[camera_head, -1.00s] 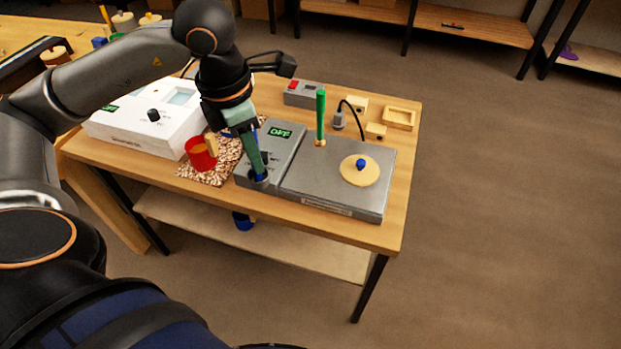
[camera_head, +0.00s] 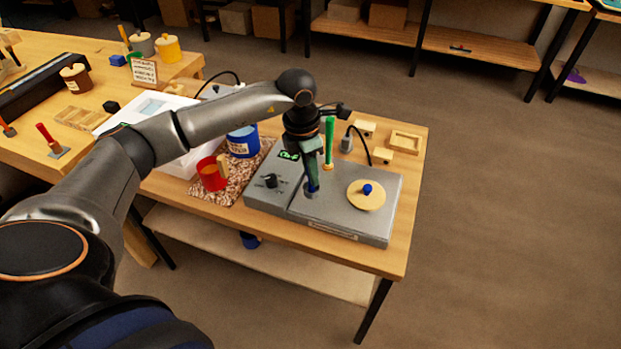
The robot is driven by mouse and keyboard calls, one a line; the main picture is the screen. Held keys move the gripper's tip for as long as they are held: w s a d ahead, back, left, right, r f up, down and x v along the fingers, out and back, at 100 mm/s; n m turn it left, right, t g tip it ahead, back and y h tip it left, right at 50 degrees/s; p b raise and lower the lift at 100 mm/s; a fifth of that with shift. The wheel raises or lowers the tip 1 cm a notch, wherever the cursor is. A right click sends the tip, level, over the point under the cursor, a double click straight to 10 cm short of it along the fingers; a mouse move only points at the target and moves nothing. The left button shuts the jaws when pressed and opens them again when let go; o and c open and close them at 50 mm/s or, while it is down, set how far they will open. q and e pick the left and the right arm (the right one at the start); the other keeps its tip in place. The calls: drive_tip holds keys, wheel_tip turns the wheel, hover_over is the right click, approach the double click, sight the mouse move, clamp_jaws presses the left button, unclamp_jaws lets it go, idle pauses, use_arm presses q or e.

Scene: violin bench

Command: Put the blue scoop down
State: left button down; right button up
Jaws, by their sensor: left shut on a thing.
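My left gripper (camera_head: 313,172) points down over the grey appliance (camera_head: 345,222) and is shut on the blue scoop (camera_head: 312,184). Only a short blue length of the scoop shows below the fingers, and the rest is hidden by them. Its lower end is at or just above the appliance's top, left of the round wooden lid (camera_head: 365,202) with a blue knob; I cannot tell whether it touches. My right gripper is not in view.
A green-handled tool (camera_head: 329,140) stands close behind the gripper. A red mug (camera_head: 212,175) and a blue labelled pot (camera_head: 243,144) stand to the left. Small wooden blocks and a wooden tray (camera_head: 406,143) lie at the back right. The table's right edge strip is clear.

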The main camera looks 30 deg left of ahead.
sight(311, 187)
use_arm(q)
drive_tip(key=shift+f+p, duration=0.3)
drive_tip(key=shift+f, duration=1.2)
drive_tip(key=shift+f, duration=0.15)
drive_tip(key=c, duration=0.7)
unclamp_jaws()
drive_tip(key=shift+c, duration=0.2)
wheel_tip(311, 187, up, 12)
drive_tip(key=s+b, duration=0.1)
drive_tip(key=shift+s+a, duration=0.15)
drive_tip(key=shift+a, duration=0.25)
